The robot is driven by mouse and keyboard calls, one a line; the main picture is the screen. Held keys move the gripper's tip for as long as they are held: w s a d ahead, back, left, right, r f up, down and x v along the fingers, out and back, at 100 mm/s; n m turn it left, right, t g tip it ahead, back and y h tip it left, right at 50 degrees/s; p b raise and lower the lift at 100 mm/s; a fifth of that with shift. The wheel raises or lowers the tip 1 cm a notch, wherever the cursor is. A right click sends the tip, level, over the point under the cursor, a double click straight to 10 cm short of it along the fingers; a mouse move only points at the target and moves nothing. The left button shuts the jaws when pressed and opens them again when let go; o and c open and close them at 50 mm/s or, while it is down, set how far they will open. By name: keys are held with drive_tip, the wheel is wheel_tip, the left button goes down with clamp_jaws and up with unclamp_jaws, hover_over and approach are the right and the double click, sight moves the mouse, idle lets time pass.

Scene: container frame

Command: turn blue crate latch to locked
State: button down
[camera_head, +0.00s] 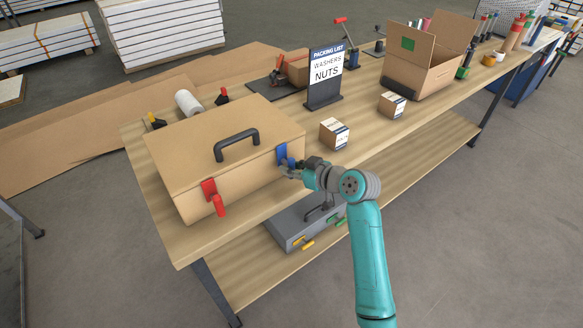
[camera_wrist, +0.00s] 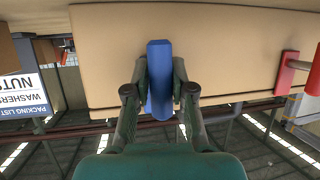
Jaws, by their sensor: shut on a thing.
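The crate (camera_head: 200,140) is a closed tan box with a black handle on its lid, standing on the workbench. The blue latch (camera_head: 282,155) is on its front face near the right end. In the wrist view the blue latch (camera_wrist: 158,75) shows as an upright bar in that view, between my fingers. My gripper (camera_head: 288,168) is at the latch, and in the wrist view my gripper (camera_wrist: 160,85) is shut on it, one finger on each side. The red latch (camera_head: 210,190) is near the left end of the front face; its red handle hangs down.
Two small cartons (camera_head: 334,133) stand right of the crate. A packing list sign (camera_head: 325,75) reading washers and nuts stands behind them. An open cardboard box (camera_head: 425,70) is farther right. A grey case (camera_head: 300,225) sits on the lower shelf.

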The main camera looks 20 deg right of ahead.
drive_tip(key=shift+s+a+f, duration=0.1)
drive_tip(key=shift+a+f, duration=0.05)
drive_tip(key=shift+f, duration=0.05)
drive_tip(key=c, duration=1)
unclamp_jaws()
drive_tip(key=shift+r, duration=0.1)
drive_tip(key=shift+s+d+r, duration=0.15)
drive_tip(key=shift+s+d, duration=0.05)
drive_tip(key=shift+d, duration=0.05)
drive_tip(key=v, duration=1.1)
drive_tip(key=shift+s, duration=0.1)
